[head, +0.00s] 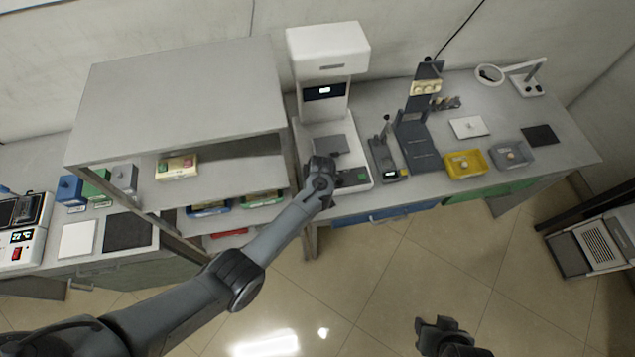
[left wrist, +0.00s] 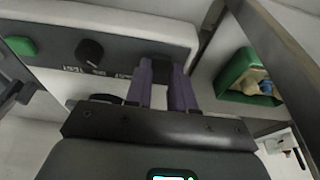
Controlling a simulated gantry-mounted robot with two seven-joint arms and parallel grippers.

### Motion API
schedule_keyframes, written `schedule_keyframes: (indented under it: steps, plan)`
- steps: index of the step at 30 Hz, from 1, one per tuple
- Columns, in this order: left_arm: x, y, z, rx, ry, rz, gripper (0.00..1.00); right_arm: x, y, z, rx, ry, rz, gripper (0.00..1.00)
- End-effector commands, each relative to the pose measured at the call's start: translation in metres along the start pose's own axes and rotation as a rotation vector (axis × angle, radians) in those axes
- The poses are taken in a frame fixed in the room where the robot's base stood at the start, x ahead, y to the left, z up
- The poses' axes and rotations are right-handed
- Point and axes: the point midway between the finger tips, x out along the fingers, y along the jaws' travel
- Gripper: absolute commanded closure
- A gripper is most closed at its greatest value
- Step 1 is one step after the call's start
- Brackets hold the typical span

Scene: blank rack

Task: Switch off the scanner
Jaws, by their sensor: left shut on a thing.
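The scanner (head: 329,47) is a tall white machine at the middle of the bench with a small lit display (head: 324,91). My left gripper (head: 320,180) is at the left front of its base and hides part of it. In the left wrist view the scanner's grey front panel (left wrist: 55,52) shows a green button (left wrist: 20,46) and a black knob (left wrist: 89,53). The purple fingers of my left gripper (left wrist: 165,78) are closed on a dark part at the panel's right end, mostly hidden. My right gripper (head: 440,327) hangs over the floor, away from the bench; its jaw gap is unclear.
A grey shelf (head: 180,85) stands close left of the scanner, with a green bin (left wrist: 240,70) beside my left gripper. Right of the scanner are a small dark device (head: 384,160), a dark stand (head: 415,140) and a yellow tray (head: 465,164). The floor in front is clear.

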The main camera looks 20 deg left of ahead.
Motion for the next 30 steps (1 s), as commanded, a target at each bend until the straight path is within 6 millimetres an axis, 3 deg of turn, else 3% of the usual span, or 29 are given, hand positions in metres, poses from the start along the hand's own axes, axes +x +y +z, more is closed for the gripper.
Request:
schedule_keyframes:
  steps: [11, 12, 17, 26, 30]
  plan:
    - [0.001, 0.000, -0.001, 0.000, -0.051, 0.001, 1.00, 0.000, 0.001, 0.000, -0.003, 0.000, 0.003, 0.57]
    - [0.001, 0.000, -0.001, 0.000, -0.051, 0.001, 0.74, 0.000, 0.001, 0.000, -0.004, 0.000, 0.004, 0.57]
    - [0.001, 0.000, -0.001, 0.000, -0.050, 0.001, 0.51, 0.000, 0.002, 0.000, -0.009, -0.001, 0.007, 0.57]
    - [-0.001, 0.000, -0.002, 0.000, -0.050, 0.001, 0.51, -0.001, 0.002, 0.000, -0.009, -0.001, 0.007, 0.57]
    - [-0.011, 0.000, -0.003, 0.001, -0.047, 0.002, 0.51, -0.005, 0.002, -0.001, -0.007, -0.001, 0.006, 0.57]
